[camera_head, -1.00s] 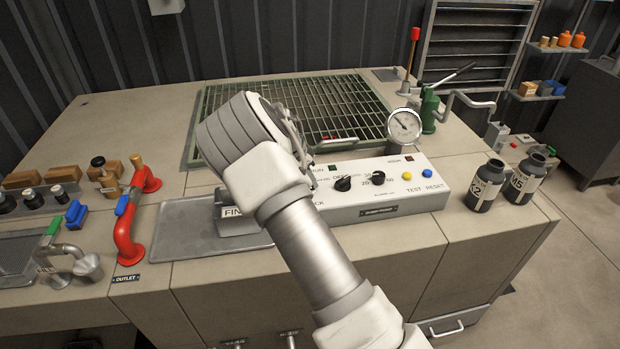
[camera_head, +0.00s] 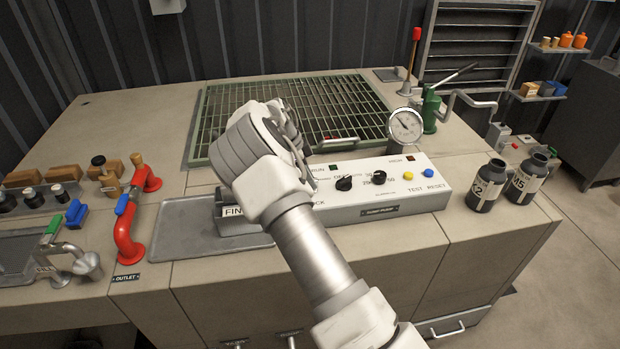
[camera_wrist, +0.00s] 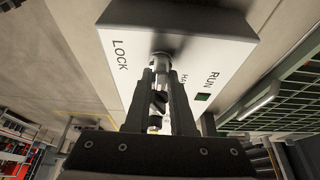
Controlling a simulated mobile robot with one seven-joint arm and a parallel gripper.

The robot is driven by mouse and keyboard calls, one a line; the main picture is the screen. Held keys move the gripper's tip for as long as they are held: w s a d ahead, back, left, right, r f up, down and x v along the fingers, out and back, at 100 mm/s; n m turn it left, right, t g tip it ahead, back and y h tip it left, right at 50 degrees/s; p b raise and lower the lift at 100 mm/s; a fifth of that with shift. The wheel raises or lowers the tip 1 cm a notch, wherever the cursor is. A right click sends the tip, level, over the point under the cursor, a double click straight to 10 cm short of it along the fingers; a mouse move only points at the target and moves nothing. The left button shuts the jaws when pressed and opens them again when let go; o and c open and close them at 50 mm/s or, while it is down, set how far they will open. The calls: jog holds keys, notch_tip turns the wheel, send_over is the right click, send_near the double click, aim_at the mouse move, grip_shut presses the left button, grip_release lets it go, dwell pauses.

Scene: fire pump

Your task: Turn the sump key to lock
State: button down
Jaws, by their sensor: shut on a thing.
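The sump key switch shows in the wrist view as a round silver lock (camera_wrist: 161,62) on the white control box, between the printed words LOCK and RUN. My gripper (camera_wrist: 162,82) is at this switch, with its dark fingers on either side of a small metal piece, which I take to be the key. The fingers hide most of it, so its exact angle is unclear. In the head view the white control box (camera_head: 410,200) is on the bench, and my wrist and arm cover its left part and the key.
Black selector knobs (camera_head: 344,184) and yellow and blue buttons (camera_head: 428,173) are on the box, right of my wrist. A pressure gauge (camera_head: 405,126) and green grating (camera_head: 330,105) lie behind. A red outlet pipe (camera_head: 130,220) and grey tray (camera_head: 185,240) are left.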

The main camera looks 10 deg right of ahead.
jog(key=c, duration=0.8)
grip_release()
jog(key=shift+o, duration=0.2)
jog(key=v, duration=1.7)
jog(key=shift+r+p, duration=0.3)
jog(key=shift+p, duration=0.05)
